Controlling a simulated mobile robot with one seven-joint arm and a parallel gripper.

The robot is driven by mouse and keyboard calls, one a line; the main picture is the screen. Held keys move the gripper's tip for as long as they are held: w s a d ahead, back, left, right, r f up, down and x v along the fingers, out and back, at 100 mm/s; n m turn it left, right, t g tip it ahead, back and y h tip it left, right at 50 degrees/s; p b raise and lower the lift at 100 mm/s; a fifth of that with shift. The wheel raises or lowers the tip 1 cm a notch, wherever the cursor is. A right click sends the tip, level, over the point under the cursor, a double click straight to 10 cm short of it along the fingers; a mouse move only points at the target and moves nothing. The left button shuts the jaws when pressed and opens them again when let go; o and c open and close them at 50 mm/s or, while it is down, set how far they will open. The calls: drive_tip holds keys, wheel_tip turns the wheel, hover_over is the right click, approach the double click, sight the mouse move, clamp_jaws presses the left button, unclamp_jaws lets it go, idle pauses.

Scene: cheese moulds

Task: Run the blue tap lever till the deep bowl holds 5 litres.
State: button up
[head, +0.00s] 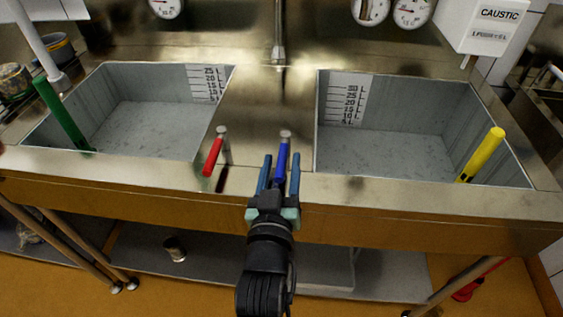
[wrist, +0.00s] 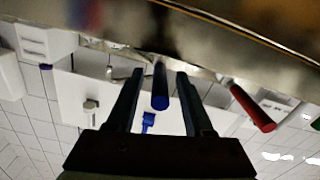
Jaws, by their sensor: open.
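The blue tap lever (head: 282,160) stands on the steel strip between two bowls and leans toward me. My gripper (head: 280,161) is open, with one finger on each side of the lever. In the wrist view the blue lever (wrist: 160,88) lies between the fingers (wrist: 160,76), with a gap on both sides. The right bowl (head: 400,150) and left bowl (head: 145,125) have litre scales; the right scale (head: 346,99) seems to start higher, near 30, the left scale (head: 205,83) at 25. No water surface is clear in either. The spout (head: 279,45) hangs between them.
A red lever (head: 213,155) stands left of the blue one. A green rod (head: 60,113) leans in the left bowl and a yellow rod (head: 482,155) in the right bowl. A caustic dispenser (head: 488,27) hangs at upper right. The sink's front edge (head: 400,190) runs below the gripper fingers.

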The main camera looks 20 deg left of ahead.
drive_tip(key=shift+w, duration=0.25)
drive_tip(key=shift+a, duration=0.1)
clamp_jaws()
idle(1.2)
